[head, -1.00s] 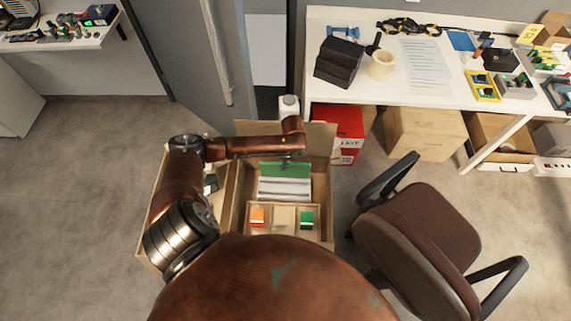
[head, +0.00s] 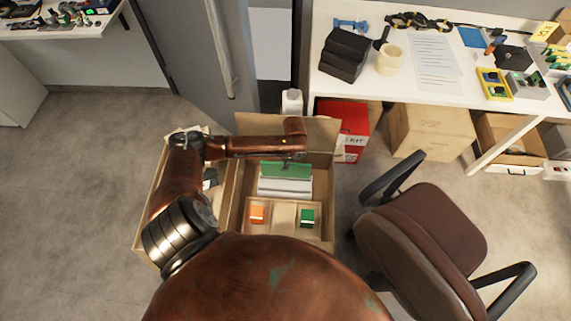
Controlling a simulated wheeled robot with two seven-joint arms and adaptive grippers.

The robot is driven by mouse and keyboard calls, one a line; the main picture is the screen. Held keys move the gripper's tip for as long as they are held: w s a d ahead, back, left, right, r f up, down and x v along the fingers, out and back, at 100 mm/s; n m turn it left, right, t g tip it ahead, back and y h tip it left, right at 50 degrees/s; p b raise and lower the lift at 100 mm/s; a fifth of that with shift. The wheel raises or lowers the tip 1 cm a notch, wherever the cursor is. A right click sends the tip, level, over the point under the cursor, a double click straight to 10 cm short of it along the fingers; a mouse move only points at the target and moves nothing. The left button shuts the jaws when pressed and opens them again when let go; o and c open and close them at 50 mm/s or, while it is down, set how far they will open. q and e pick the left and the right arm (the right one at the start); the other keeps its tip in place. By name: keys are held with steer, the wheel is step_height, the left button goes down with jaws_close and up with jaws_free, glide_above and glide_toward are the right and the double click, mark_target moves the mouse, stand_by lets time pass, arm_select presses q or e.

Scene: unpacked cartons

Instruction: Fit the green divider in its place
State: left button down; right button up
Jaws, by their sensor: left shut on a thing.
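The green divider (head: 286,171) stands in the open carton (head: 329,180), just behind a stack of white sheets or folders (head: 285,187). My left gripper (head: 286,156) is over the divider's top edge and shut on it. The forearm reaches across the back of the carton and hides part of it. The divider's lower edge is hidden, so I cannot tell how deep it sits. My right gripper is not in view.
A tray with compartments at the carton's front holds an orange box (head: 257,215) and a green box (head: 307,217). Another open carton (head: 146,215) is at left. A red box (head: 352,122) stands behind, and a brown chair (head: 425,240) is at right.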

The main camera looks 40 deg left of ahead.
arm_select(q)
steer(key=shift+f, duration=0.15)
stand_by(0.5)
steer(key=shift+f+b, duration=0.6)
steer(key=shift+f, duration=1.55)
steer(key=c, duration=1.9)
jaws_free()
steer(key=r, duration=0.8)
steer(key=d+r, duration=0.1)
steer(key=r, duration=0.3)
steer(key=shift+w, duration=0.4)
